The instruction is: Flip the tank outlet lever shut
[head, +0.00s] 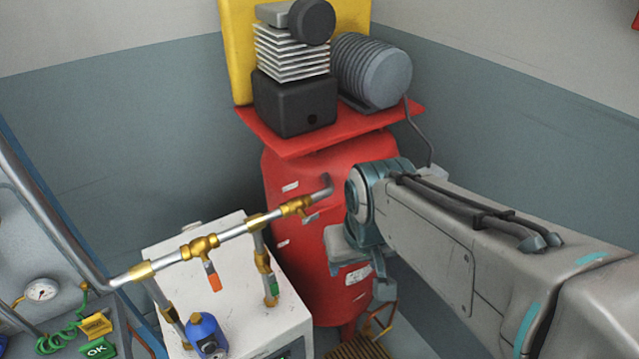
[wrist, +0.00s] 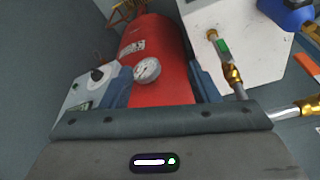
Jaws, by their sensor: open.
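The red tank (head: 290,200) stands in the corner, with a grey pipe stub leaving its side. A brass valve (head: 297,206) sits on the pipe close to this outlet; its lever and position are not clear to me. In the wrist view the red tank (wrist: 160,45) lies beyond my gripper (wrist: 160,82), which is open and empty. A round gauge (wrist: 147,69) shows between its fingers. In the head view my arm hides most of the gripper, which is in front of the tank, right of the outlet valve. I see no contact with the valve.
Brass fittings join the pipe above a white cabinet (head: 240,325). One valve has an orange handle (head: 212,276), another a green handle (head: 271,286). A blue bottle-shaped part (head: 205,333) is at the front. A compressor (head: 295,95) sits on the tank.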

